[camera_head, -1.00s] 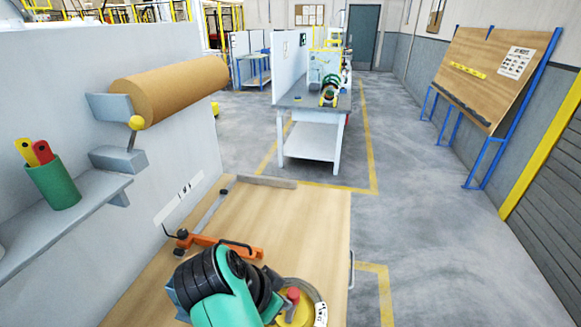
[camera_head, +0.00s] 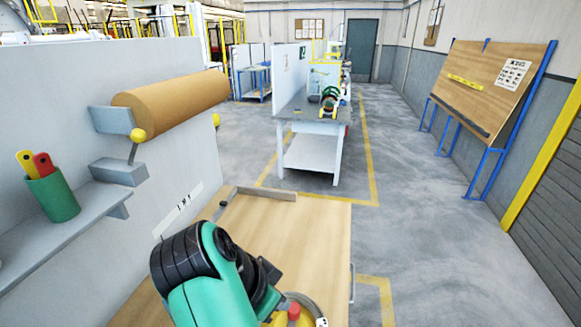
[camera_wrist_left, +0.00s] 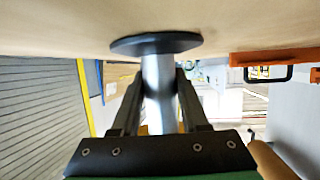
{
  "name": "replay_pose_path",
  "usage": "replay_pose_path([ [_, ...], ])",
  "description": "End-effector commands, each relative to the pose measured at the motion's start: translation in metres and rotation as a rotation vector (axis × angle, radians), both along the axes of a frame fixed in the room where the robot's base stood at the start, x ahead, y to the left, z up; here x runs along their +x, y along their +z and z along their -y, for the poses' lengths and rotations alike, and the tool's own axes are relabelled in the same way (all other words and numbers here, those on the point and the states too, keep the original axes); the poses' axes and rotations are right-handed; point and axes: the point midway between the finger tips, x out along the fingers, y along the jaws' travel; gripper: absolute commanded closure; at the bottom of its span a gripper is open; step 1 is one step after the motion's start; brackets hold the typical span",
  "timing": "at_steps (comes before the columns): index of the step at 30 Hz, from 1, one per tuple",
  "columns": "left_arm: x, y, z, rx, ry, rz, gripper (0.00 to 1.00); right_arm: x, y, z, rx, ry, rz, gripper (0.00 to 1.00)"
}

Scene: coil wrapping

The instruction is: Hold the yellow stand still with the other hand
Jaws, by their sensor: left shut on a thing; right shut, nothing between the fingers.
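The yellow stand (camera_head: 277,320) shows only in part at the bottom edge of the head view, with a red knob (camera_head: 294,311) and part of a pale ring (camera_head: 312,302) beside it. In the left wrist view my left gripper (camera_wrist_left: 155,105) is shut on a grey post (camera_wrist_left: 158,82) with a wide black disc (camera_wrist_left: 156,43) at one end. I cannot tell whether this post belongs to the stand.
An orange bar (camera_wrist_left: 275,57) with a black handle shows in the left wrist view. A low wooden strip (camera_head: 265,193) lies at the table's far edge. A brown roll (camera_head: 175,100) hangs on the left wall.

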Motion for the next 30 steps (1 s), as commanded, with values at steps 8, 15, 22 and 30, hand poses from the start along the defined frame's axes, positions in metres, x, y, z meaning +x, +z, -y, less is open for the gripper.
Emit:
replay_pose_path([
  [8,0.000,-0.001,0.000,0.001,0.000,-0.003,0.21,0.000,0.000,0.000,0.000,0.000,0.000,1.00],
  [15,0.000,0.000,0.000,0.000,0.000,-0.001,0.21,0.000,0.000,0.000,0.000,0.000,0.000,1.00],
  [22,-0.016,0.006,-0.006,0.000,0.000,0.000,0.21,0.000,0.000,0.000,0.000,0.000,0.000,1.00],
  [30,-0.066,0.029,-0.027,0.000,0.000,0.000,0.21,0.000,0.000,0.000,0.000,0.000,0.000,1.00],
])
